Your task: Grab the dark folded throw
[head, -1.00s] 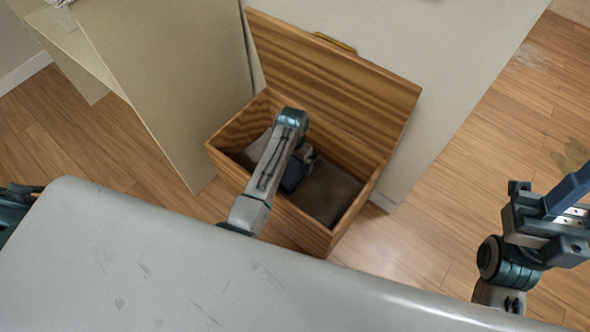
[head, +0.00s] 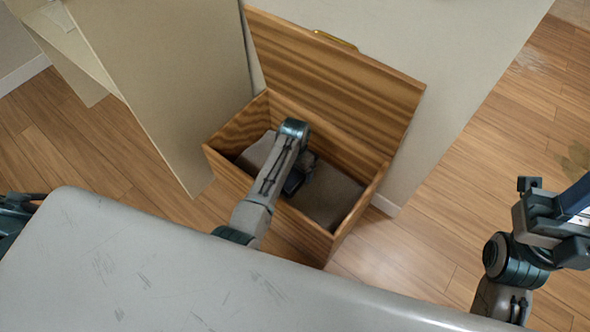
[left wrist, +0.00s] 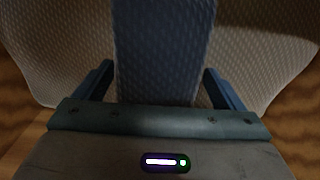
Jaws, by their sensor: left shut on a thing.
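The dark throw (left wrist: 162,45) shows in the left wrist view as a dark blue, textured strip between the two fingers of my left gripper (left wrist: 162,88). The gripper is shut on it. In the head view, my left gripper (head: 297,180) is down inside an open wooden chest (head: 345,235), and my arm hides most of the throw. Paler grey-brown cloth (head: 332,197) lies in the chest on both sides of the gripper. My right gripper (head: 570,222) is at the right edge, away from the chest and partly cut off; its jaw state is unclear.
The chest's lid (head: 345,75) stands open at the back, near a pale wall. A beige panel (head: 165,80) rises left of the chest. A large grey surface (head: 150,270) fills the front. Wooden floor (head: 430,235) is clear to the right.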

